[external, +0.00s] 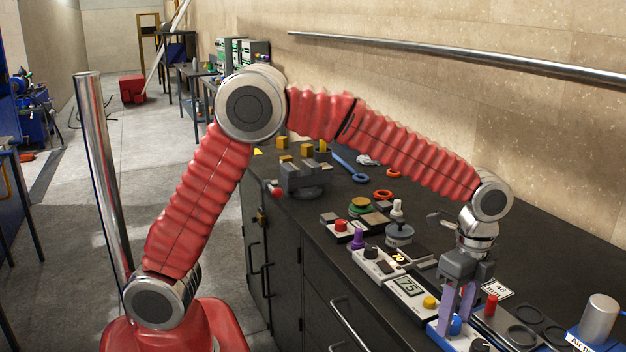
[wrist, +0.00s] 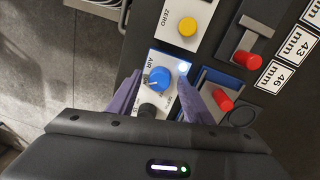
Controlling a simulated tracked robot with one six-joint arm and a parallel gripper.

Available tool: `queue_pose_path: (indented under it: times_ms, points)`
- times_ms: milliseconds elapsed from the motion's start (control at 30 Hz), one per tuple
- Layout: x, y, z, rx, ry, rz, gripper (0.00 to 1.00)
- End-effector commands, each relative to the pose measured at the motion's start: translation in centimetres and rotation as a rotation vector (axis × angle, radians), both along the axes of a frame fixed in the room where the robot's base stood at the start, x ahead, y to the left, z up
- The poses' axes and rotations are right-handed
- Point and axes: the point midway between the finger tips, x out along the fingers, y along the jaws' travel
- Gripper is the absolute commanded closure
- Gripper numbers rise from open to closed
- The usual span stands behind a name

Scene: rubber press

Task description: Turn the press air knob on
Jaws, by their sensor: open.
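The blue air knob (wrist: 157,79) sits on a white panel (wrist: 152,61) marked "AIR" in the wrist view. A small pale mark shows on the knob's left side, and a bright bluish-white spot shows on the panel to its right. In the external view the blue knob (external: 456,326) is near the bottom edge, below my fingers. My gripper (external: 459,306) points down with its purple fingers apart and empty. In the wrist view my gripper (wrist: 162,76) has one finger on each side of the knob. I cannot tell whether either finger touches it.
A black knob (wrist: 152,110) is close by on the same panel. A yellow button (wrist: 187,27) marked "ZERO" and a red-capped lever (wrist: 222,99) flank it. A display box reading 75 (external: 408,287) stands to the left. Several other fixtures crowd the dark bench (external: 545,265).

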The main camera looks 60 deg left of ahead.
Motion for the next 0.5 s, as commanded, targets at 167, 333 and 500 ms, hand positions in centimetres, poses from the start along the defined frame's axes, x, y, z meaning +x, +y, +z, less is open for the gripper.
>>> queue_pose_path:
  times_ms: [167,333,500]
  points:
    - [0.0,0.0,0.4,-0.001,-0.001,0.000,0.54]
    - [0.2,0.0,2.1,-0.001,-0.003,0.000,0.54]
    - [0.4,0.0,4.9,-0.001,-0.003,0.000,0.54]
